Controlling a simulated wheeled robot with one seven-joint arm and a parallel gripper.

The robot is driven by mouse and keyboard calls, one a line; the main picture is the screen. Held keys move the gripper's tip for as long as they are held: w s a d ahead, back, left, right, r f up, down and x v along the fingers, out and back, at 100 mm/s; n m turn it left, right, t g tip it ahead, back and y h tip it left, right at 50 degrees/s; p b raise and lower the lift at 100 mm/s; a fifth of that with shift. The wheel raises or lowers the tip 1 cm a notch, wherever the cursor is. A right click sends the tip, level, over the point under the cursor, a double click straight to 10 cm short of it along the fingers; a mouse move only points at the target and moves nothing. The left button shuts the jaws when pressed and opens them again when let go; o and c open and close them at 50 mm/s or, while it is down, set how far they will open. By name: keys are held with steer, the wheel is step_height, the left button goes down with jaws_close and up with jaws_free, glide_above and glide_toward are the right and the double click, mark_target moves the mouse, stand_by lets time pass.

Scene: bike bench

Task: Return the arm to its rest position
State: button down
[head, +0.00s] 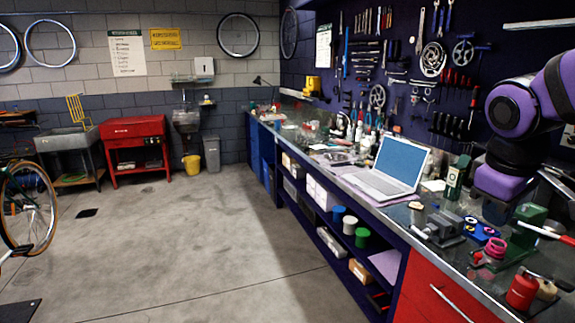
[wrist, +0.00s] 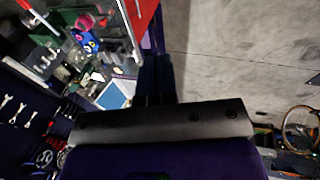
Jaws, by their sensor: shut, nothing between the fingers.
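My gripper (wrist: 155,70) shows in the wrist view as two dark fingers side by side above a dark bar. It is shut with nothing between the fingers. In the head view my purple arm hangs over the right part of the workbench (head: 330,160), bent with its wrist pointing down. The fingertips are hard to make out there against the bench clutter.
An open laptop (head: 392,170) stands left of my arm. A vise (head: 440,228), a blue tray (head: 482,229), a green device (head: 525,230) and a red can (head: 521,291) lie near or below my arm. Tools hang behind.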

steer(key=s+a+r+m+t+y, duration=0.2)
steer(key=s+m, duration=0.3)
steer(key=s, duration=0.5)
steer(key=shift+a+r+t, duration=0.5)
steer(key=shift+r, duration=0.05)
steer(key=shift+s, duration=0.1)
